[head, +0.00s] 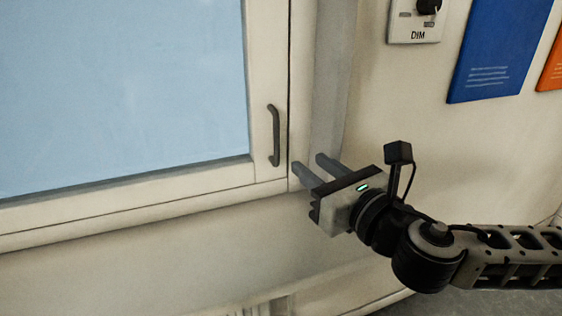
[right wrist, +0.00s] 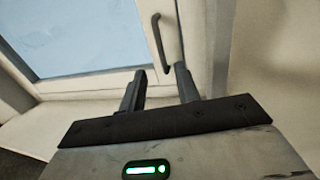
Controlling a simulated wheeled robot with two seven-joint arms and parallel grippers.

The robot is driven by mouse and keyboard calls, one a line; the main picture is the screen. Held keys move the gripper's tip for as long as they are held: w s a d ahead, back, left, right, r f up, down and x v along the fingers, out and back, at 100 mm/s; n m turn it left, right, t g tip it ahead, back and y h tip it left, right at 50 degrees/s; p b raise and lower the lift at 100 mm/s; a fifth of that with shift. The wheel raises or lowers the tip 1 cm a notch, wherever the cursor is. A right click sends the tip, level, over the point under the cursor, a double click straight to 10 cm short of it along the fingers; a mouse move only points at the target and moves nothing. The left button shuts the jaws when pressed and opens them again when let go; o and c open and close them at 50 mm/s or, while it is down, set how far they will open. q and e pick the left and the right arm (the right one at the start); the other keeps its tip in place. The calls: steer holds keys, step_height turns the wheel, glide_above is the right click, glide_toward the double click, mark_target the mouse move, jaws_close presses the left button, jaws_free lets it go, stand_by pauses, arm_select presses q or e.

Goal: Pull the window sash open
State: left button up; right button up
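The window sash (head: 268,70) has a cream frame around a pale blue pane and looks closed against its surround. A dark grey bar handle (head: 274,135) stands upright on the sash's right stile. My right gripper (head: 308,168) is just right of and below the handle, its two fingers apart and pointing at the window. In the right wrist view the handle (right wrist: 160,43) is ahead of the open fingers (right wrist: 158,80), slightly above and apart from them. Nothing is between the fingers. My left gripper is in neither view.
A dimmer switch (head: 416,22) with a black knob is on the wall at upper right. A blue panel (head: 500,50) and an orange panel (head: 551,68) hang beside it. The wall below the window is bare.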

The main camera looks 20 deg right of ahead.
mark_target(278, 139)
steer(key=x, duration=1)
steer(key=shift+w+a+b, duration=0.1)
steer(key=shift+w+b, duration=0.15)
steer(key=shift+b, duration=0.1)
jaws_close()
